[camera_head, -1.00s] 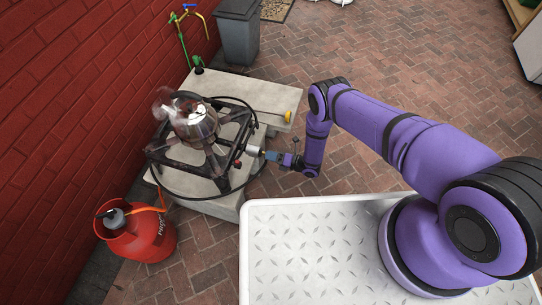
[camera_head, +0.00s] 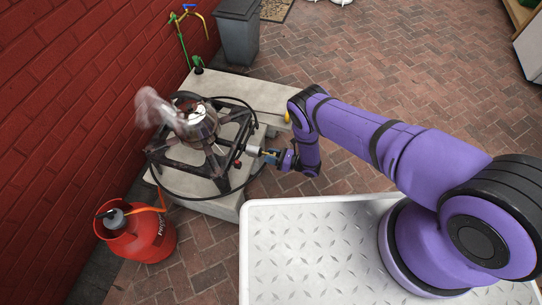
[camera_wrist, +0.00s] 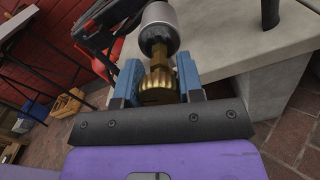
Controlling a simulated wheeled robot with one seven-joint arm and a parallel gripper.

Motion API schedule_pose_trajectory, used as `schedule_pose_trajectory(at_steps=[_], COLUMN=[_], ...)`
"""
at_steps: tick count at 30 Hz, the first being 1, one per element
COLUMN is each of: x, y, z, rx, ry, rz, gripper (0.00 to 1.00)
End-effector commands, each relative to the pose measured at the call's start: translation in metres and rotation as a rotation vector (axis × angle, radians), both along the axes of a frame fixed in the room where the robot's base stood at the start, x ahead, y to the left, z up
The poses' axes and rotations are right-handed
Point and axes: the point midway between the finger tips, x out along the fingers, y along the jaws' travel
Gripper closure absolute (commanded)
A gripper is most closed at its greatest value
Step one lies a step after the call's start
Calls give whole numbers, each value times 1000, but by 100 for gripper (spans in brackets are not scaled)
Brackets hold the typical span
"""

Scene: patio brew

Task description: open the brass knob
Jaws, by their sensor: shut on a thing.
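The brass knob (camera_wrist: 158,86) is a ribbed, gold-coloured knob at the end of a valve fitting on the gas burner. In the wrist view it sits between the two blue fingers of my gripper (camera_wrist: 160,82), which is shut on it. In the head view my gripper (camera_head: 269,155) is at the right front side of the black burner stand (camera_head: 185,157). The knob is too small to make out there. A steaming metal kettle (camera_head: 199,124) stands on the burner. No flame can be made out.
A red gas cylinder (camera_head: 142,236) with an orange hose stands left of the burner. A black hose loops around the stand. The burner rests on a concrete slab (camera_head: 262,94) beside the brick wall (camera_head: 75,120). Open brick paving lies to the right.

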Motion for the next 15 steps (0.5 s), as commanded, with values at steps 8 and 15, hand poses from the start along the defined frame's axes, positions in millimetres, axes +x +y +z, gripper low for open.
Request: schedule_pose_trajectory(at_steps=[8, 15], x=[-1, -1], y=[-2, -2], z=[-2, -2], rx=[-24, -26], ry=[-51, -56], rz=[0, 0], gripper=[89, 89])
